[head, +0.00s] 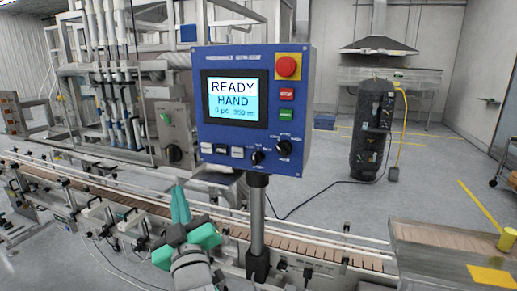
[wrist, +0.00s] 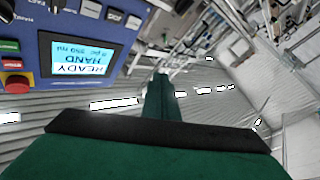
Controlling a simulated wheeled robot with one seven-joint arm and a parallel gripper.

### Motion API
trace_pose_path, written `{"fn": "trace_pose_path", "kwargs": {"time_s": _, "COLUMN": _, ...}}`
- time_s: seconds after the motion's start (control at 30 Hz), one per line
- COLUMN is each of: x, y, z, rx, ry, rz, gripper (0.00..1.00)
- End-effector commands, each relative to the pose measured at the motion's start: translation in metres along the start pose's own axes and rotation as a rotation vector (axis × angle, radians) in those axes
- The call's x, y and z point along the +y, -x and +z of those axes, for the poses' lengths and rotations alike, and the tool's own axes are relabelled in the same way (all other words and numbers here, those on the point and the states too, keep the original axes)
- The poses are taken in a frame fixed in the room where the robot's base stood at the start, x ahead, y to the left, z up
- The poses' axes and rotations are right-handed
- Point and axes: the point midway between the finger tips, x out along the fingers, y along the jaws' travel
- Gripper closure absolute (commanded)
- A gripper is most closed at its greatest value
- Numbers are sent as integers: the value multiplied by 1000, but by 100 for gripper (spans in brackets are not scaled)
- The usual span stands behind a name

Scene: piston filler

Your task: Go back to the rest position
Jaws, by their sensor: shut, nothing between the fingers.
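My gripper (head: 180,205) is in the lower middle of the head view, pointing up, with its green fingers together and nothing between them. It is left of and below the blue control panel, apart from it in the picture. In the wrist view the shut fingers (wrist: 161,100) stand up from the green palm. The blue control panel (head: 218,143) stands on a grey post (head: 256,220). Its screen (head: 234,99) reads READY, HAND, 0 pc, 350 ml. The panel also shows upside down at the left of the wrist view (wrist: 130,22).
The conveyor (head: 325,248) runs across the front, behind my gripper. The filling machine (head: 110,90) stands at the left. A metal table (head: 450,250) with a yellow cylinder (head: 507,240) is at the right. A black tank (head: 370,130) stands behind on open floor.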

Motion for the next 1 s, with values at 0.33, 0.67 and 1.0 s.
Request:
{"fn": "trace_pose_path", "kwargs": {"time_s": 0.33, "x": -11, "y": 26, "z": 58, "rx": -52, "ry": -52, "rz": 19, "gripper": 100}}
{"fn": "trace_pose_path", "kwargs": {"time_s": 0.67, "x": -33, "y": 94, "z": 155, "rx": -151, "ry": -141, "rz": 61, "gripper": 100}}
{"fn": "trace_pose_path", "kwargs": {"time_s": 1.0, "x": -61, "y": 195, "z": 237, "rx": -258, "ry": -230, "rz": 111, "gripper": 100}}
